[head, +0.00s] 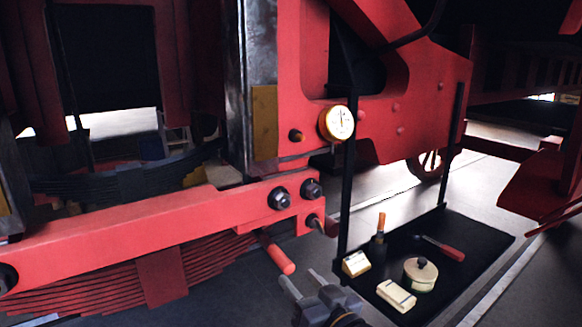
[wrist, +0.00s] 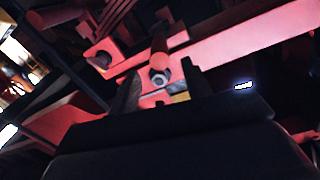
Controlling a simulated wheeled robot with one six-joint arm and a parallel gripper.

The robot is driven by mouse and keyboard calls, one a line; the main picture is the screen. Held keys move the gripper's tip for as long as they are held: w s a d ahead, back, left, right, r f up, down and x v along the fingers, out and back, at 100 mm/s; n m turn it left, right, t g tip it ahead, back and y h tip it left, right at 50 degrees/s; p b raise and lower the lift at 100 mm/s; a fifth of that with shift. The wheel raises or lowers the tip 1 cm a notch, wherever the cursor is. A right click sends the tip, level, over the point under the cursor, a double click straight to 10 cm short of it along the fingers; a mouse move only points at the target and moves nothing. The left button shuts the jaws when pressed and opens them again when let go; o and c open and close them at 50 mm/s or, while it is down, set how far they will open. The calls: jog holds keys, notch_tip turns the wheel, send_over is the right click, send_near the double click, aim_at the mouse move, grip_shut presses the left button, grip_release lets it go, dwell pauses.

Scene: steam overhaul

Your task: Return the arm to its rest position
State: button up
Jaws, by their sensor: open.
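My gripper (head: 301,279) shows at the bottom centre of the head view, with its two fingers apart and nothing between them. It is just below a red cylindrical handle (head: 279,257) that sticks out from under the red beam, and left of the black tray. In the wrist view, the two dark fingers of my gripper (wrist: 160,76) stand apart. Beyond them is a red part with a round metal nut or bolt end (wrist: 159,76). I cannot tell how far it is from the fingertips. Most of my arm is out of view.
A black hanging tray (head: 455,283) holds a round lidded tin (head: 420,275), a pale block (head: 396,295), a small box (head: 355,264), an orange-topped bottle (head: 379,238) and a red-handled tool (head: 450,252). A red beam (head: 150,218) and a dial gauge (head: 337,123) are near. Floor shows behind the tray.

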aim_at(282, 255)
jog(key=p+x, duration=0.1)
jog(key=x, duration=0.7)
jog(key=shift+w+r+p, duration=0.15)
jog(key=shift+p, duration=0.3)
jog(key=shift+w+d+n+g+y+p, duration=0.3)
jog(key=shift+d+n+y, duration=0.1)
jog(key=shift+d+y, duration=0.1)
